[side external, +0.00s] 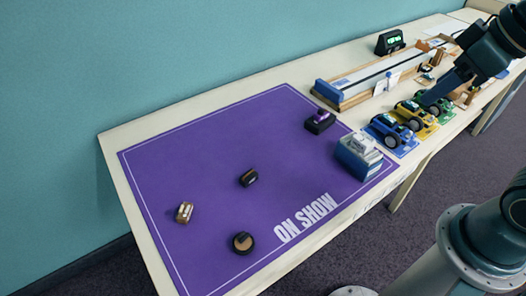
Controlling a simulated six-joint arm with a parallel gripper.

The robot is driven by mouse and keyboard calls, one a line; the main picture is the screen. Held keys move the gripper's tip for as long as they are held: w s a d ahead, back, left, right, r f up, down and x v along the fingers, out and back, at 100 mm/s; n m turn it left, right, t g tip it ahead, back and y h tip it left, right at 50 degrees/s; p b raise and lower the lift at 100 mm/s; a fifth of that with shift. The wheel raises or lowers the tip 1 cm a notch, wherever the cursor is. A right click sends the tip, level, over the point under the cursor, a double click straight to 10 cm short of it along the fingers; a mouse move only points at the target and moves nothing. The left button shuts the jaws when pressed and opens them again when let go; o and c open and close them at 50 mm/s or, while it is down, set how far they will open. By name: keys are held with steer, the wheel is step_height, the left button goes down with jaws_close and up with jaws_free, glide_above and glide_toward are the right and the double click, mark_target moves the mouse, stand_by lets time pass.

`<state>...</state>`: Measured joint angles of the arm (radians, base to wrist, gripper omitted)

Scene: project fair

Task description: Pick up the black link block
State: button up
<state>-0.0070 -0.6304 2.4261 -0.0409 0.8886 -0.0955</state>
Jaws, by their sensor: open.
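The black link block (248,177) is a small dark block with a lighter brown face. It lies near the middle of the purple mat (215,135), with clear mat around it. My gripper (427,101) is at the upper right, over the row of model cars and far from the block. It is open and holds nothing that I can see; its fingertips are small and hard to make out.
On the mat are a brown-and-white block (185,212), a round black piece with a tan top (242,243), a black box with a purple top (320,121) and a blue-and-grey box (359,156). Toy cars (392,131) and a long track (370,80) stand beyond.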

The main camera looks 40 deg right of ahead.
steer(key=w+a+f+n+g+y, duration=0.1)
steer(key=w+a+f+n, duration=0.15)
steer(key=w, duration=0.35)
steer(key=w+a+f+n+g, duration=0.1)
steer(key=w+a+n, duration=0.1)
steer(key=w+n, duration=0.35)
steer(key=w+a+f+n+g+y, duration=0.1)
steer(key=w+a+f+n, duration=0.1)
steer(key=w, duration=0.6)
steer(key=w+a+f+n+g+y, duration=0.1)
steer(key=w+a+f+n, duration=0.3)
steer(key=f, duration=0.5)
steer(key=w+a+f+n+g+y, duration=0.1)
steer(key=w+a+f+n, duration=0.3)
steer(key=f, duration=0.6)
steer(key=w+g, duration=0.1)
steer(key=w, duration=0.1)
steer(key=shift+w+f, duration=0.2)
steer(key=shift+w, duration=0.2)
steer(key=shift+f, duration=0.1)
glide_toward(249, 173)
steer(key=shift+x, duration=2.35)
steer(key=shift+f, duration=0.1)
steer(key=shift+x, duration=2.55)
